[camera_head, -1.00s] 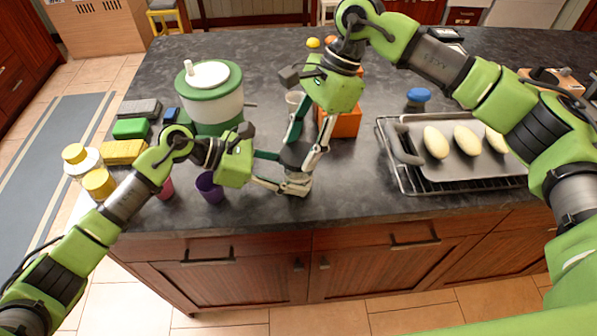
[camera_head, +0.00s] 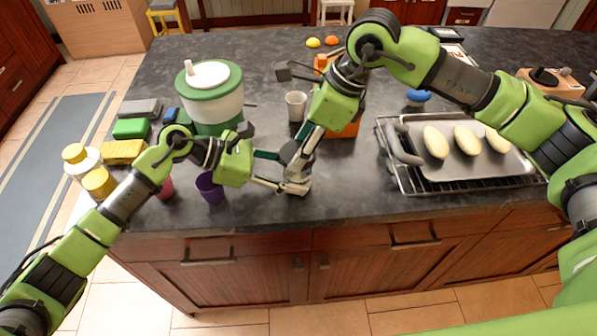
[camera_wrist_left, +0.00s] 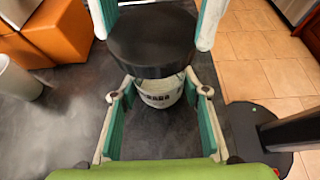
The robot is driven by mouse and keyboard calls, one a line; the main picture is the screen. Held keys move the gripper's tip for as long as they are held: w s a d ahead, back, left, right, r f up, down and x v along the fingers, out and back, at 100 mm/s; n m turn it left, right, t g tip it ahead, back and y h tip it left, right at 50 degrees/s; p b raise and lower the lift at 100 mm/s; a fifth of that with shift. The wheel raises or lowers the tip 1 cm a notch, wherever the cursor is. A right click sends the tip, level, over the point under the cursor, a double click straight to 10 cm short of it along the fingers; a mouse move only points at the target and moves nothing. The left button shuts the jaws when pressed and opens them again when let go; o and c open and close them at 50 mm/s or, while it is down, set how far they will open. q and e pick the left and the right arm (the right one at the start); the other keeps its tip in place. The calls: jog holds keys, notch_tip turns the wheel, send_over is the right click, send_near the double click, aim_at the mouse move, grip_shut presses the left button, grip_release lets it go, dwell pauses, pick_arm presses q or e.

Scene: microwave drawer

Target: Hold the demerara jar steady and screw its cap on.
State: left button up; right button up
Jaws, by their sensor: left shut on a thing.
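The demerara jar (camera_wrist_left: 160,92) stands upright on the dark counter, a pale jar with a dark printed label. My left gripper (camera_head: 291,186) is shut around its body; its two fingers (camera_wrist_left: 160,96) flank the jar in the left wrist view. The wide black cap (camera_wrist_left: 150,42) sits level on top of the jar, and in the head view it shows as a dark disc (camera_head: 289,152). My right gripper (camera_head: 296,156) comes down from above with its fingers on opposite sides of the cap, shut on it. The cap hides the jar's rim and thread.
A white cup (camera_head: 296,104) and an orange box (camera_head: 344,128) stand behind the jar. A tray (camera_head: 478,163) of pale loaves lies on a rack at right. The counter's front edge is close.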

jog(key=m, duration=0.2)
jog(key=m+t, duration=0.1)
jog(key=m+t+h, duration=0.1)
jog(key=m, duration=0.1)
jog(key=shift+w+m, duration=0.3)
jog(key=m, duration=0.1)
jog(key=m+h, duration=0.1)
jog(key=m, duration=0.1)
jog(key=m+t+h, duration=0.1)
jog(key=m, duration=0.1)
jog(key=shift+d, duration=0.25)
jog(key=o, duration=1.1)
jog(key=shift+o, duration=0.2)
jog(key=shift+s+a, duration=0.1)
